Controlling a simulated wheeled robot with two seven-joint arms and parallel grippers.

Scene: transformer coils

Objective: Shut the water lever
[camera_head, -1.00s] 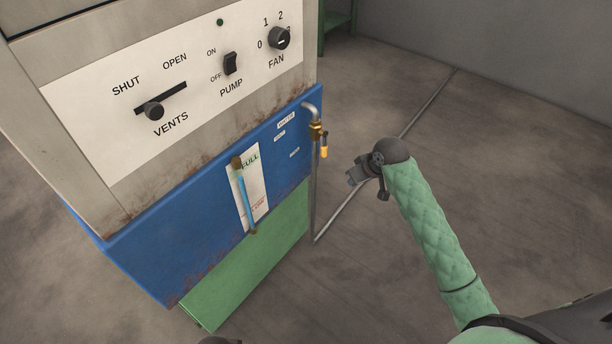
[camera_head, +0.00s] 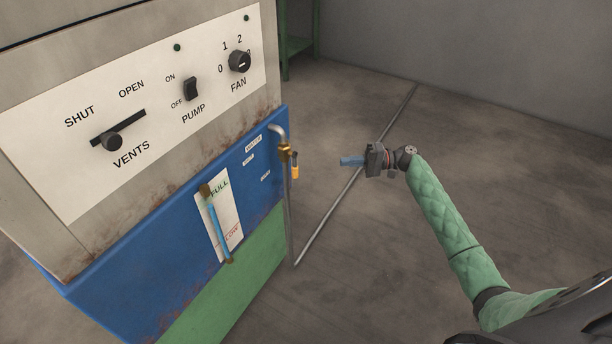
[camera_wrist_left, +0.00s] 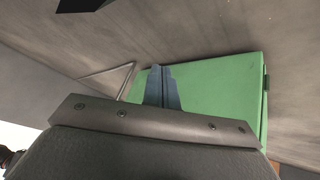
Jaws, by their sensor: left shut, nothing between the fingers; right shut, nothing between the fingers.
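The water lever (camera_head: 295,171) is a small yellow-orange handle. It hangs down beside the brass valve (camera_head: 285,152) on the grey pipe at the right edge of the blue tank. My right gripper (camera_head: 345,161) is to the right of the lever, clear of it, pointing left. Its blue fingers are shut and empty. My left gripper is not in the head view. In the left wrist view its blue-grey fingers (camera_wrist_left: 162,88) are together and empty, in front of a green panel (camera_wrist_left: 215,95).
The blue tank (camera_head: 130,275) carries a FULL/LOW level gauge (camera_head: 222,225). Above it is a white panel with a VENTS slider (camera_head: 112,142), a PUMP switch (camera_head: 191,88) and a FAN knob (camera_head: 239,62). The floor right of the pipe is open. A green stand (camera_head: 298,42) is at the back.

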